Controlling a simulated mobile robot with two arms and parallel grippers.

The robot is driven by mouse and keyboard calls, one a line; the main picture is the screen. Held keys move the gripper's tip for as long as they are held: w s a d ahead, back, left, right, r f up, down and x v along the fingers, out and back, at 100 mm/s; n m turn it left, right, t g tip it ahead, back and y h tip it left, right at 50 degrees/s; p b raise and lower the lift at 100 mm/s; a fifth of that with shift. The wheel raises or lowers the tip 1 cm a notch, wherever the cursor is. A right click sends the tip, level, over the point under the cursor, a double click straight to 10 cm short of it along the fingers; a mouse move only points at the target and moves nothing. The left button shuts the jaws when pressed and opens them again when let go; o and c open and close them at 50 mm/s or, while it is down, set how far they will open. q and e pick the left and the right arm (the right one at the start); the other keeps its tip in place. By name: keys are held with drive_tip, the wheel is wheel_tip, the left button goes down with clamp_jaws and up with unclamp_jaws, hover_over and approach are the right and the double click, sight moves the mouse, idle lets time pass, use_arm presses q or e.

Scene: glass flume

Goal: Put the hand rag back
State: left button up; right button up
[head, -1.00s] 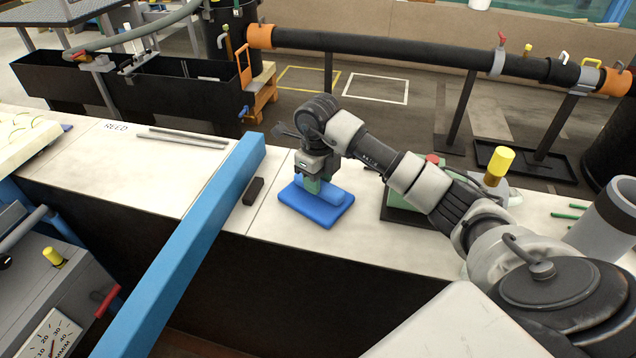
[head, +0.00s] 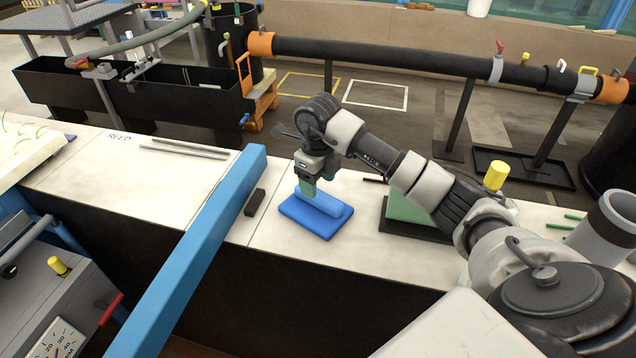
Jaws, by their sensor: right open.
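The hand rag (head: 328,204) looks like a light blue rolled cloth. It lies on a flat darker blue pad (head: 308,224) on the white bench top. My right gripper (head: 307,190) points down at the left end of the rag, its green fingertips open. The fingers hide part of that end, and I cannot tell whether they touch the cloth. My left gripper is not in view.
A small dark block (head: 255,203) lies left of the pad, beside a long blue beam (head: 205,235) crossing the bench. A green pad in a dark tray (head: 412,226) is to the right. Two grey rods (head: 185,148) lie at the back left.

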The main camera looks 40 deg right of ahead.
sight(318, 194)
wheel_tip(318, 194, up, 9)
drive_tip(key=p, duration=0.4)
drive_tip(key=shift+p, duration=0.3)
drive_tip(key=shift+f, duration=0.1)
